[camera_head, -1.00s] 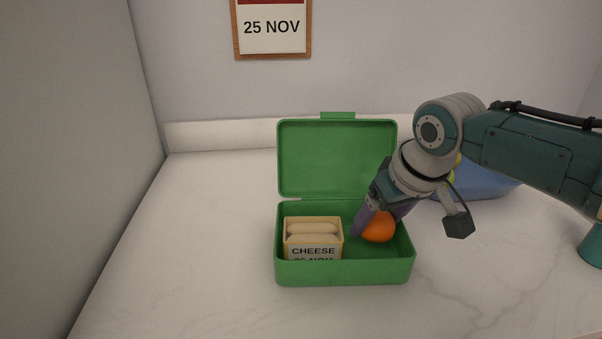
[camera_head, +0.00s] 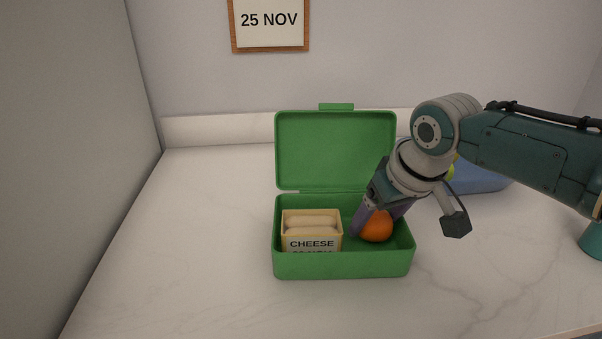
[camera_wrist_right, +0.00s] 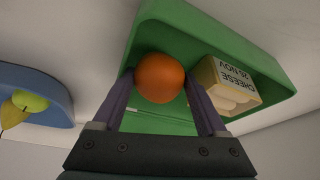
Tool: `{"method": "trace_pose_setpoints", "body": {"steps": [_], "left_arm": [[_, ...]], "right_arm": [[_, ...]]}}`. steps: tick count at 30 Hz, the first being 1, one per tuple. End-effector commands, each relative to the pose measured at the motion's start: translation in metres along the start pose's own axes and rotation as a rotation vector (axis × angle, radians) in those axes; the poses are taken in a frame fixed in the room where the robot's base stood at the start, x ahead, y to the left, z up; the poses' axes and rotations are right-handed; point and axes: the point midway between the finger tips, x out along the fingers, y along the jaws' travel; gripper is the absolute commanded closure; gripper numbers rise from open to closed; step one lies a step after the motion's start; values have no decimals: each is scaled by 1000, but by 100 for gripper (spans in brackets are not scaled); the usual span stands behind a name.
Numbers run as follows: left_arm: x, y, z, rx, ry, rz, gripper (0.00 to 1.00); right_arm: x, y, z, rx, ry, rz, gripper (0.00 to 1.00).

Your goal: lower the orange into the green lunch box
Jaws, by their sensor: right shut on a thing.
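The green lunch box (camera_head: 342,266) stands open on the counter with its lid (camera_head: 335,148) raised at the back. My right gripper (camera_head: 372,228) reaches down into the right part of the box and is shut on the orange (camera_head: 377,229). In the right wrist view the orange (camera_wrist_right: 159,77) sits between the two purple fingers, with the box (camera_wrist_right: 215,28) behind it. I cannot tell whether the orange touches the box floor. A cheese carton (camera_head: 311,231) sits in the left part of the box, apart from the orange. My left gripper is not in view.
A blue bowl (camera_head: 482,180) with fruit stands behind my right arm; the right wrist view shows a green fruit (camera_wrist_right: 30,102) and a yellow one in it. A framed date sign (camera_head: 269,22) hangs on the wall. The counter left of the box is clear.

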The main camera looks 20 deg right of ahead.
Motion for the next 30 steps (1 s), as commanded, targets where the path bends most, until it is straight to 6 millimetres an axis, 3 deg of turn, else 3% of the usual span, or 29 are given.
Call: {"method": "trace_pose_setpoints", "body": {"steps": [10, 11, 17, 25, 30], "left_arm": [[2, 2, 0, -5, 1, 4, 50], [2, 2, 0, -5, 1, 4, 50], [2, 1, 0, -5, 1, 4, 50], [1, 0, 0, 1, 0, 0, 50], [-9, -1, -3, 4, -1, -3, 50]], "right_arm": [[2, 0, 0, 0, 1, 0, 88], [2, 0, 0, 0, 1, 0, 23], [2, 0, 1, 0, 1, 0, 0], [1, 1, 1, 0, -1, 1, 0], [-16, 1, 0, -1, 0, 2, 0]]}}
